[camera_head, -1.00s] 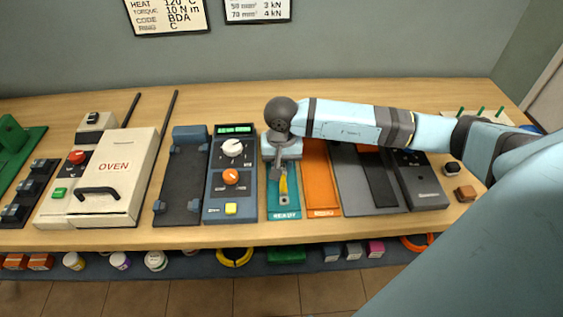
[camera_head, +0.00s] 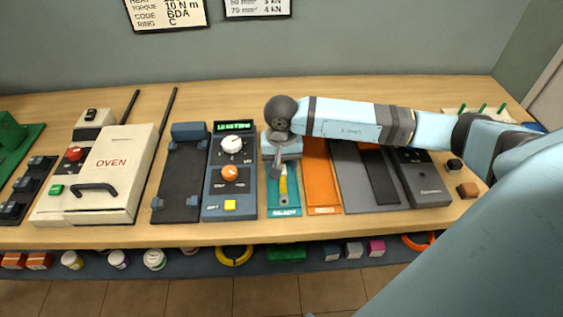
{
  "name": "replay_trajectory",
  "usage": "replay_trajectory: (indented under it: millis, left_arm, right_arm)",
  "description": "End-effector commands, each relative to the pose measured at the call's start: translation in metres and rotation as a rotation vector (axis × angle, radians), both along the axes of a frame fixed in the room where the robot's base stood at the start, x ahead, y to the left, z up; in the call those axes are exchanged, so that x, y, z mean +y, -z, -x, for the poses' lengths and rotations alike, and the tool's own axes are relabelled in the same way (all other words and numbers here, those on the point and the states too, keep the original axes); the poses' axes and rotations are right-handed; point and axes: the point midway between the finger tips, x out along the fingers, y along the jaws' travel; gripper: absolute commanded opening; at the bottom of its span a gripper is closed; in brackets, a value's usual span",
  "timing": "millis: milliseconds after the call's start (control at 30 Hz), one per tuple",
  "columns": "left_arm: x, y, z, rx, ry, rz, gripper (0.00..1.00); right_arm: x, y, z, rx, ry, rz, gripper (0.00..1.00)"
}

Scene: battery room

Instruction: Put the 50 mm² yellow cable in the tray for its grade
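The yellow cable (camera_head: 283,186) lies lengthwise at the teal tray (camera_head: 274,203), with a grey lug at its near end. Its far end runs up under my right gripper (camera_head: 276,175), which points down over the tray. A grey finger is just left of the cable; the finger gap is hidden, so I cannot tell whether it grips the cable. The teal tray's front label is blurred now but reads READY in the earlier frame. The orange tray (camera_head: 321,185) is directly to its right. My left gripper is out of view.
A blue device (camera_head: 217,188) with knobs and a green display stands left of the teal tray. Farther left are a dark fixture (camera_head: 180,175) and a cream oven (camera_head: 112,165). A grey panel (camera_head: 355,190) and dark device (camera_head: 422,185) stand right of the orange tray.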

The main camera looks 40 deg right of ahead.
Motion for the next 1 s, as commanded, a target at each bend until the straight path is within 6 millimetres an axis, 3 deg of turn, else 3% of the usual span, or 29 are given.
replay_trajectory:
  millis: [167, 300, 367, 700, 1000]
  left_arm:
    - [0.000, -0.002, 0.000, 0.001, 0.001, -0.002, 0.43]
    - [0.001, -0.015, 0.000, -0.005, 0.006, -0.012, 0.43]
    - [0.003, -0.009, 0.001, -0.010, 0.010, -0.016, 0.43]
    - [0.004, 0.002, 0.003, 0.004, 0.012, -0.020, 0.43]
    - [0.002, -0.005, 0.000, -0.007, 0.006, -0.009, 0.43]
  right_arm:
    - [0.000, -0.003, 0.000, 0.001, 0.000, -0.001, 0.51]
    - [0.000, -0.017, 0.000, 0.002, 0.000, -0.001, 0.51]
    - [0.000, -0.023, -0.001, -0.004, -0.001, 0.000, 0.51]
    - [0.000, -0.100, -0.001, -0.004, 0.000, 0.000, 0.51]
    - [0.000, -0.131, 0.000, -0.001, 0.000, 0.001, 0.51]
